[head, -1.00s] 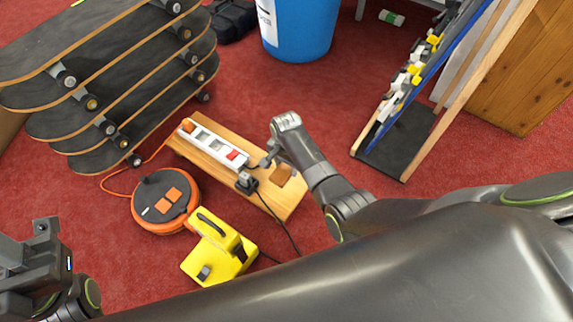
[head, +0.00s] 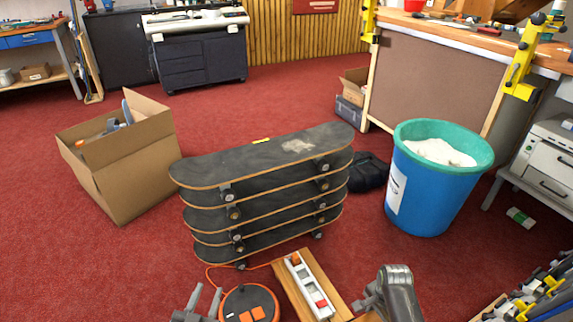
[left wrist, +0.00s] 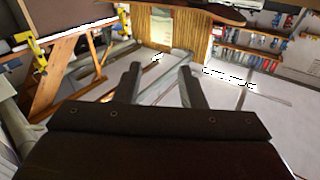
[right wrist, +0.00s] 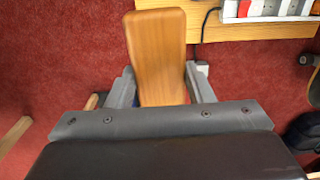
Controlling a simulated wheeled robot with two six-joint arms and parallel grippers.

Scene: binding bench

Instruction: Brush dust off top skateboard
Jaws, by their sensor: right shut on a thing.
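A stack of several dark skateboards stands on the red carpet in the head view. The top skateboard (head: 230,163) carries a pale dusty patch (head: 298,146) towards its right end and a small yellow mark (head: 261,140) near its far edge. My right gripper (head: 366,304) is low in the head view, in front of the stack. In the right wrist view it is shut on a wooden piece (right wrist: 157,55), seemingly the brush; no bristles show. My left gripper (head: 203,300) is open and empty at the bottom of the head view; its spread fingers also show in the left wrist view (left wrist: 160,80).
A white power strip (head: 308,284) on a wooden board and an orange cable reel (head: 248,306) lie before the stack. A cardboard box (head: 125,165) stands left, a blue bin (head: 430,190) right, a black bag (head: 368,172) behind.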

